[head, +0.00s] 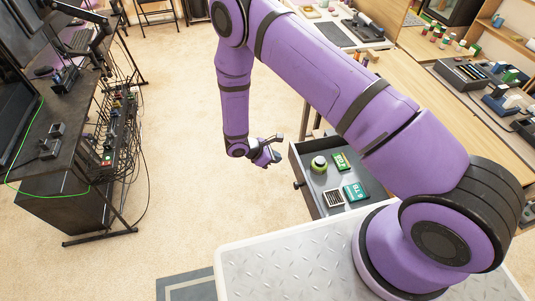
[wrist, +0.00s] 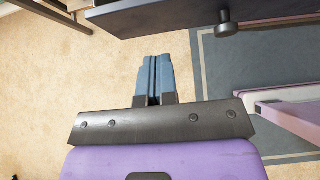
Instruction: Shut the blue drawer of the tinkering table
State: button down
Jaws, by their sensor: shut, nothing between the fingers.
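The drawer (head: 309,192) of the table is pulled open in the head view, beside my arm. Its inside is grey and its outside looks dark grey-blue; a clear blue does not show. A dark round knob (wrist: 225,27) stands out from the drawer front (wrist: 170,18) at the top of the wrist view. My gripper (head: 277,157) is just left of the drawer's far front corner in the head view. Its blue fingers (wrist: 153,62) are shut and empty. In the wrist view they point toward the drawer front, left of the knob, with a visible gap.
The drawer holds a green round item (head: 318,165), green boards (head: 355,191) and a small white-framed piece (head: 333,198). The wooden table (head: 415,75) spans the right. A dark desk (head: 60,150) with cables stands at left. Beige floor (head: 185,130) between them is free.

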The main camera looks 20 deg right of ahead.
aim_at(296, 159)
jog(key=d, duration=0.1)
jog(key=d+f, duration=0.1)
jog(key=d, duration=0.2)
jog(key=shift+d+f, duration=0.3)
jog(key=shift+d, duration=0.5)
jog(key=d, duration=2.3)
jog(key=shift+d, duration=0.2)
jog(key=shift+a, duration=0.1)
